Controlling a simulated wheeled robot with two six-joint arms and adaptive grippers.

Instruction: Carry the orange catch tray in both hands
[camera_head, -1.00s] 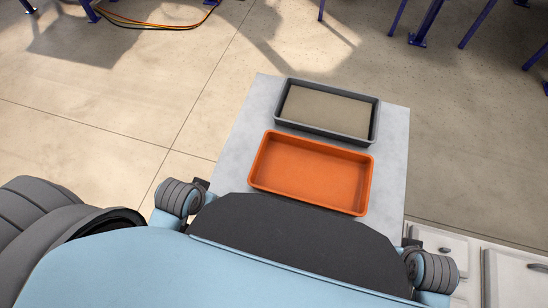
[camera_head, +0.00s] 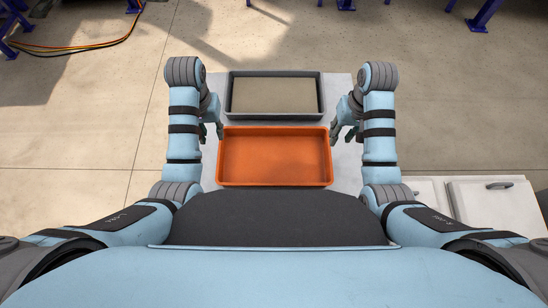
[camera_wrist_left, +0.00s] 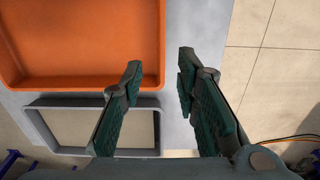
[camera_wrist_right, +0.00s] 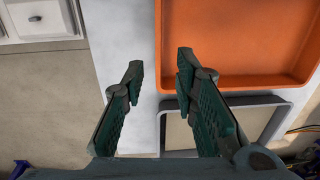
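The orange catch tray (camera_head: 275,157) lies flat and empty on a light grey table top, close in front of my body. My left gripper (camera_head: 214,132) is beside its left end near the far corner; in the left wrist view its fingers (camera_wrist_left: 158,78) are apart with nothing between them, and the tray (camera_wrist_left: 90,40) is to one side. My right gripper (camera_head: 341,134) is beside the right end; in the right wrist view its fingers (camera_wrist_right: 160,78) are also apart and empty, next to the tray (camera_wrist_right: 240,40). Neither gripper appears to touch the tray.
A grey tray (camera_head: 275,113) with a beige inside sits just beyond the orange one. The table (camera_head: 345,175) leaves narrow bare strips at both sides. White cabinets (camera_head: 490,205) stand at the right, and cables (camera_head: 85,45) lie on the floor far left.

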